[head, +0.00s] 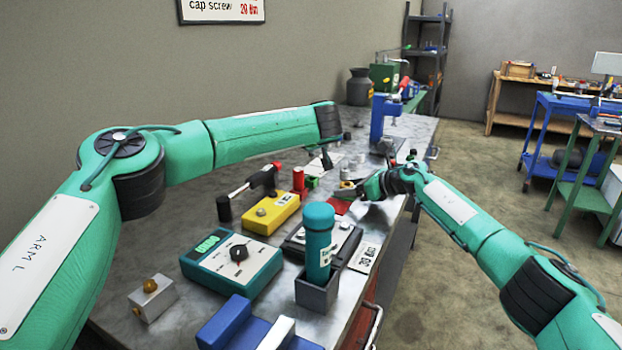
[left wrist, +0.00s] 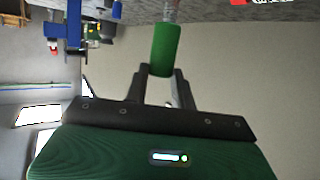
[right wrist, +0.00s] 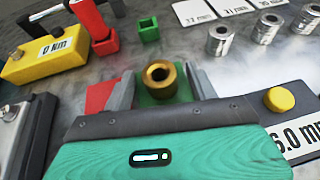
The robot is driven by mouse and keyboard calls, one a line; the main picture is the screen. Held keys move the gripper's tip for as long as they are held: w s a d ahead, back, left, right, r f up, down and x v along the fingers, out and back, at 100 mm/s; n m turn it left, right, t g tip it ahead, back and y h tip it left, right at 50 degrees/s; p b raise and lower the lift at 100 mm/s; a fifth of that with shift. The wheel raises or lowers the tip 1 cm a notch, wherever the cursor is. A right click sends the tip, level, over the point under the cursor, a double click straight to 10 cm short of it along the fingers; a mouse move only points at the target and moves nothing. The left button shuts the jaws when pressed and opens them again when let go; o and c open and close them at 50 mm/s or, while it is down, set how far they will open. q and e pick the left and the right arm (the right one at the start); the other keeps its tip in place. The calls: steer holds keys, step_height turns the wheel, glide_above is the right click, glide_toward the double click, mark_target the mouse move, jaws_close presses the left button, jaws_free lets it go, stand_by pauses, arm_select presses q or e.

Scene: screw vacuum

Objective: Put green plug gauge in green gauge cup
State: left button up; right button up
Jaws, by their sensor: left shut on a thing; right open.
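The green plug gauge (left wrist: 165,48) is a green cylinder with a thin metallic end, gripped between the fingers of my left gripper (left wrist: 163,72). In the head view my left gripper (head: 326,160) hangs above the bench, and the gauge is too small to make out there. The green gauge cup (right wrist: 148,28) is a small square green holder, which also shows in the head view (head: 312,183) below the left gripper. My right gripper (right wrist: 158,88) is open, with a brass ring on a green block (right wrist: 158,78) between its fingers; contact cannot be told.
A red holder (right wrist: 104,42) stands next to the green cup, by a yellow box (head: 271,212). Several silver cylinders (right wrist: 265,28) and white cards stand close by. A teal bottle (head: 320,240) in a grey holder, a teal meter (head: 232,262) and a blue stand (head: 384,120) crowd the bench.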

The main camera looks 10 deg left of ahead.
arm_select(q)
step_height(320, 180, down, 9)
steer(key=shift+f, duration=0.1)
stand_by(0.3)
steer(key=shift+f, duration=0.1)
steer(key=o, duration=1)
steer(key=v, duration=1.2)
steer(key=shift+w+r, duration=0.1)
steer(key=shift+r, duration=0.15)
